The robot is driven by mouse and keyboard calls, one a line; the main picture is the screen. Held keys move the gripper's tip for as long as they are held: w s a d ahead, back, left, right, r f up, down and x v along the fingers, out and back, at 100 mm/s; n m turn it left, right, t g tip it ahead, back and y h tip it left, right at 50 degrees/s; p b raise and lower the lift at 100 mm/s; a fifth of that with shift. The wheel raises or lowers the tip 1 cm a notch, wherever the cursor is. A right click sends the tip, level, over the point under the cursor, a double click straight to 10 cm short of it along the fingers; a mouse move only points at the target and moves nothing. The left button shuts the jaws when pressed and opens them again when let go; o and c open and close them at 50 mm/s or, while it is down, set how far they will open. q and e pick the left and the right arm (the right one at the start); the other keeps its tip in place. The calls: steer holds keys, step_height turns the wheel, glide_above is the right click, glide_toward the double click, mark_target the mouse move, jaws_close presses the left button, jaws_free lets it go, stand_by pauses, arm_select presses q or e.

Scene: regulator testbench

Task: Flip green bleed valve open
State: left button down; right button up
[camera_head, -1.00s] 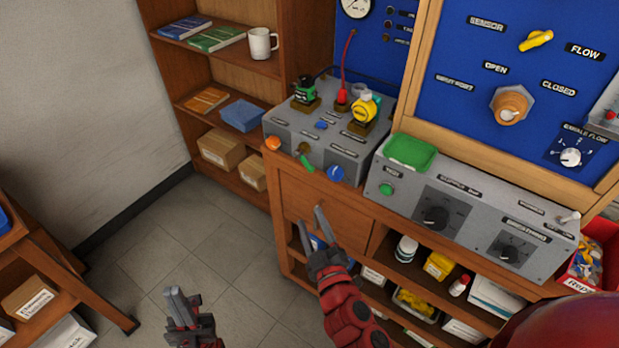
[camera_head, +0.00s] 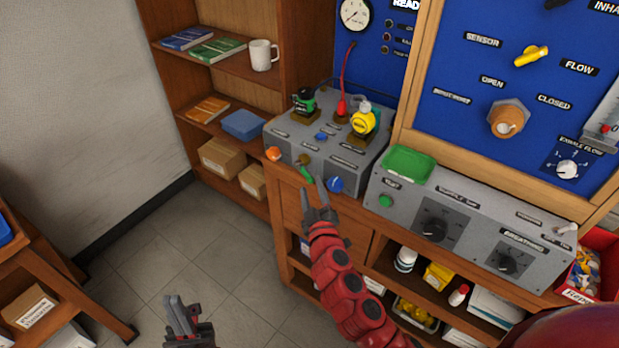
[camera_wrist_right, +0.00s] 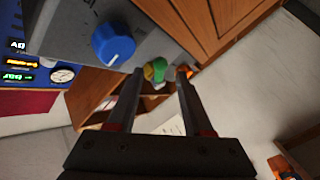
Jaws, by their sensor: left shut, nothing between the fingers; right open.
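The green bleed valve lever (camera_head: 306,174) hangs from a brass fitting (camera_head: 303,160) on the front of the grey regulator box (camera_head: 345,163). In the right wrist view, the green lever (camera_wrist_right: 157,69) shows beyond and between my two fingertips, beside the brass part (camera_wrist_right: 149,72). My right gripper (camera_head: 313,187) is open and empty, just below the lever; whether it touches cannot be told. My left gripper (camera_head: 176,302) is shut and empty, low over the floor at the left.
A blue knob (camera_head: 335,185) sits close to the right of the lever, and an orange knob (camera_head: 273,153) to its left. The wooden cabinet front (camera_head: 348,228) lies below the box. A green tray (camera_head: 409,163) stands on the neighbouring panel. Open floor lies left.

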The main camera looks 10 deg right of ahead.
mark_target(309, 180)
steer(key=shift+w, duration=1.8)
steer(key=shift+c, duration=0.3)
jaws_close()
